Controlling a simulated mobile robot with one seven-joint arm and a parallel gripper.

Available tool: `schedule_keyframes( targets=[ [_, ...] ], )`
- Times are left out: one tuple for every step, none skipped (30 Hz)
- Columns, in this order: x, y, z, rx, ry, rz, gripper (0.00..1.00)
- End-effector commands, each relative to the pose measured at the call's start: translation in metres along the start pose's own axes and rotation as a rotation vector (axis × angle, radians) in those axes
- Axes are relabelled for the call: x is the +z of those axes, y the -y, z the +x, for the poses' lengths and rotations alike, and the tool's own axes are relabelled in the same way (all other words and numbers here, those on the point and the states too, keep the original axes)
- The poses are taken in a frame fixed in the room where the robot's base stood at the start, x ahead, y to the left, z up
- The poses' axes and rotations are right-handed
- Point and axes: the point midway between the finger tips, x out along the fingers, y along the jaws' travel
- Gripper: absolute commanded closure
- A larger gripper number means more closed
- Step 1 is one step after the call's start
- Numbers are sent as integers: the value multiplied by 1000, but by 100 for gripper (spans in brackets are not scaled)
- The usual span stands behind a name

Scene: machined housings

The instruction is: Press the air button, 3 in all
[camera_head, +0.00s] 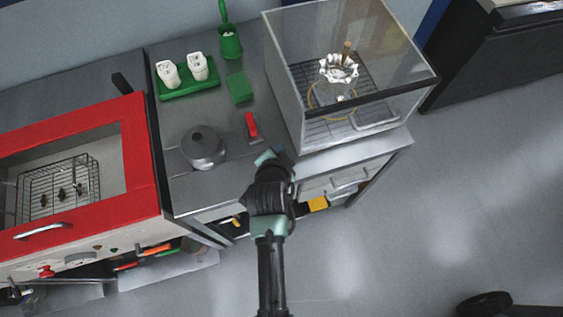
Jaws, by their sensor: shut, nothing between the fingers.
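No label marks an air button that I can read. A small red knob (45,271) sits on the front panel of the red-framed cabinet at the lower left, beside a grey dial (80,259). A red upright piece (251,126) stands on the steel counter, right of a round grey device (203,147). I cannot tell which of these is the button. My arm reaches up from the bottom middle. My gripper (269,156) is shut and empty at the counter's front edge, below the red piece and apart from it. Its fingers are small and partly hidden by the wrist.
A glass-walled case (292,88) with a metal part on a rack stands right of my gripper. A green tray (189,91) with two white cups, a green block (239,87) and a green brush holder (230,44) stand behind. Floor at right is mostly clear.

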Motion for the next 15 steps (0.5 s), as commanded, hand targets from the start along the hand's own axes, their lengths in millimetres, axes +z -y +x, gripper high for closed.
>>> schedule_keyframes(
  targets=[
    [7, -7, 10, 0, 0, 0, 100],
    [9, -9, 13, 0, 0, 0, 100],
    [12, -12, 17, 0, 0, 0, 100],
    [15, -15, 20, 0, 0, 0, 100],
    [17, -17, 23, 0, 0, 0, 100],
    [20, -20, 28, 1, 0, 0, 100],
    [22, -22, 30, 1, 0, 0, 100],
    [24, -24, 33, 1, 0, 0, 100],
    [26, -27, 36, 1, 0, 0, 100],
    [28, -28, 39, 1, 0, 0, 100],
    [29, -30, 40, 1, 0, 0, 100],
    [31, -31, 42, 1, 0, 0, 100],
    [32, -32, 44, 0, 0, 0, 100],
    [32, -32, 44, 0, 0, 0, 100],
    [32, -32, 45, 0, 0, 0, 100]
  ],
)
